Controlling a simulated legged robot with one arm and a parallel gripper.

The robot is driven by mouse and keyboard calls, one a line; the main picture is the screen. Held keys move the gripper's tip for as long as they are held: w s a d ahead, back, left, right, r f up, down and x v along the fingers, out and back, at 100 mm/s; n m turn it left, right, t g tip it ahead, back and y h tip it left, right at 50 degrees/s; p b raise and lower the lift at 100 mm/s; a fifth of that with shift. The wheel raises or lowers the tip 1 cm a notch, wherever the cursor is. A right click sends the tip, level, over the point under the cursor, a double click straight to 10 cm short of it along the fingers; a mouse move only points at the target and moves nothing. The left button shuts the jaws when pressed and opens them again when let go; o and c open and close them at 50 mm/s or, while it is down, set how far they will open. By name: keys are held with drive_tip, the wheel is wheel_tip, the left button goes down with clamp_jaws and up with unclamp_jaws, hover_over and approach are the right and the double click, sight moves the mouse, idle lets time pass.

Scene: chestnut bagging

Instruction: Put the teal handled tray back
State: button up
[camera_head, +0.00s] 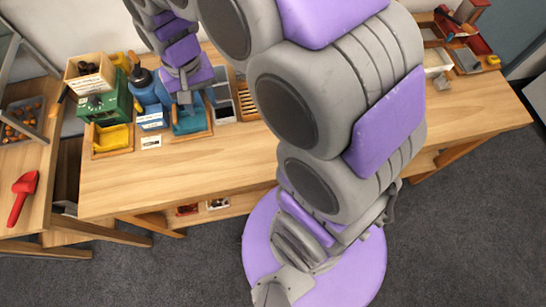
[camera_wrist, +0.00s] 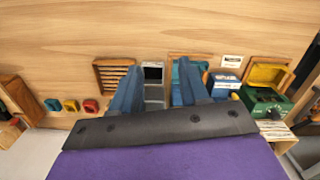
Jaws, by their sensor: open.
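The teal tray (camera_head: 188,125) sits in a wooden-framed slot on the workbench, in the back row. It also shows in the wrist view (camera_wrist: 177,78), partly hidden behind my gripper's right finger. Its handle cannot be made out. My gripper (camera_head: 185,98) is over the back row, close to the teal tray. In the wrist view my gripper (camera_wrist: 158,88) has its two blue-grey fingers spread apart. A grey and black bin (camera_wrist: 153,72) shows between them. Nothing is seen held. I cannot tell whether a finger touches the tray.
A yellow tray (camera_head: 112,138), a green box (camera_head: 105,104), a blue bottle (camera_head: 147,90) and a white label card (camera_head: 151,142) stand left of the teal tray. A slatted wooden rack (camera_head: 247,102) is to its right. The bench front (camera_head: 190,180) is clear.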

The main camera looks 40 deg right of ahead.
drive_tip(key=s+d+n, duration=0.1)
drive_tip(key=s+d, duration=0.1)
drive_tip(key=s, duration=0.9)
drive_tip(key=s+d+r+n+g, duration=0.1)
drive_tip(key=s+d, duration=0.1)
drive_tip(key=s, duration=0.9)
drive_tip(key=shift+s+d+r, duration=0.15)
